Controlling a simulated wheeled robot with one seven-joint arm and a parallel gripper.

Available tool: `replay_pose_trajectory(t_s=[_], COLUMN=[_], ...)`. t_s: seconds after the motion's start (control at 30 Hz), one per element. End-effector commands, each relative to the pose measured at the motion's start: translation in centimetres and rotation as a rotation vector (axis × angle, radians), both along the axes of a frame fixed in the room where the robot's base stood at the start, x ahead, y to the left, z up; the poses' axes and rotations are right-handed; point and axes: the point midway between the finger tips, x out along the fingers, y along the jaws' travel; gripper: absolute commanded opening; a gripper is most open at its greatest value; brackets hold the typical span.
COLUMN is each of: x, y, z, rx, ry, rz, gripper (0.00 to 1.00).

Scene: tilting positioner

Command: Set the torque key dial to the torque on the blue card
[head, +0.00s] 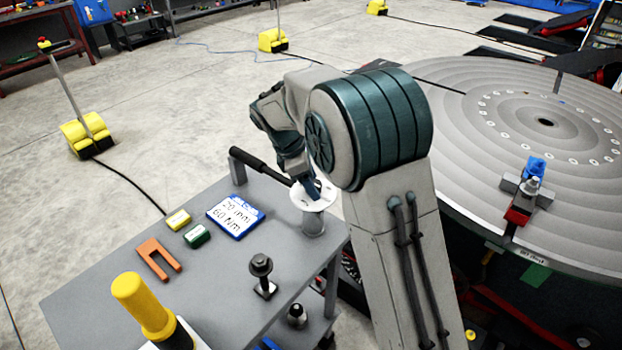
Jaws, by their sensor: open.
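The blue-edged card (236,215) lies on the grey table and reads "20 mm" and "60 Nm". The torque key (262,166) has a long black handle that slants from the table's far left corner toward the right. Its round white dial (325,196) sits on top of a grey post at the table's right edge. The dial's scale and setting are too small to read. My gripper (309,193) is open and points down at the dial, its tip overlapping it. My arm covers part of the view there, and I cannot tell whether the fingers touch the dial.
On the table (100,300) are an orange fork-shaped piece (158,258), a yellow block (178,220), a green block (197,236), a dark bolt-like part (262,270) and a yellow-handled tool (143,305). A large round turntable (480,120) fills the right.

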Motion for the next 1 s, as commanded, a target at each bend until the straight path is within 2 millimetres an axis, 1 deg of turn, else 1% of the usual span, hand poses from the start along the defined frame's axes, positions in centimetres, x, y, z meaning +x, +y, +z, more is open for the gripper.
replay_pose_trajectory(t_s=[0.17, 0.2, 0.27, 0.3, 0.33, 0.67, 0.87, 1.0], x=[0.00, 0.00, 0.01, 0.00, 0.00, 0.07, 0.16, 0.25], y=[0.00, 0.00, 0.01, 0.01, 0.01, 0.02, 0.04, 0.02], z=[0.00, 0.01, 0.02, 0.02, 0.02, 0.15, 0.24, 0.31], rx=[0.000, 0.000, 0.000, 0.000, 0.000, 0.000, -0.001, -0.001], ry=[0.000, 0.000, 0.000, 0.000, 0.000, -0.001, 0.000, 0.000], rz=[0.000, 0.000, 0.000, 0.000, 0.000, -0.030, -0.126, -0.236], gripper=[0.59, 0.48, 0.31, 0.20, 0.14, 0.14, 0.14, 0.14])
